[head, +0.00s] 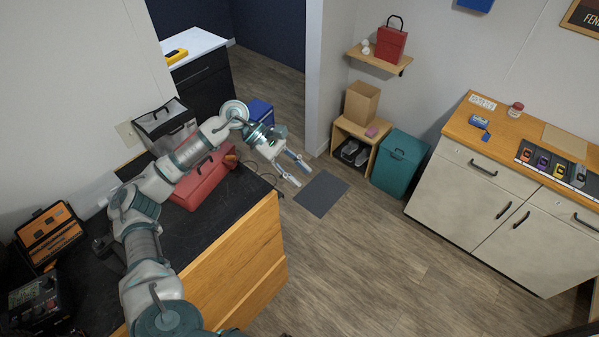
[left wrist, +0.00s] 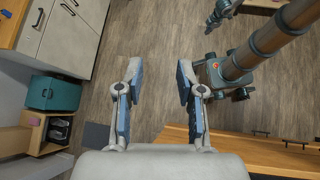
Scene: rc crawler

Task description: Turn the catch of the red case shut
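A long red case (head: 203,183) lies on the black top of the wooden counter, partly behind my left arm. Its catch is too small or hidden to make out. A second red case with a black handle (head: 391,44) stands on the wall shelf. My left gripper (head: 302,176) is held past the counter's far corner, over the floor, to the right of the long red case and apart from it. Its two fingers are spread and empty, as the left wrist view also shows (left wrist: 158,72). My right gripper is not seen in the head view.
A clear-sided box (head: 168,125) stands behind the long case. An open orange organizer (head: 50,236) is at the counter's left. A teal bin (head: 400,163) and a wooden cubby (head: 342,133) stand across the room. The floor between is clear, with a grey mat (head: 322,194).

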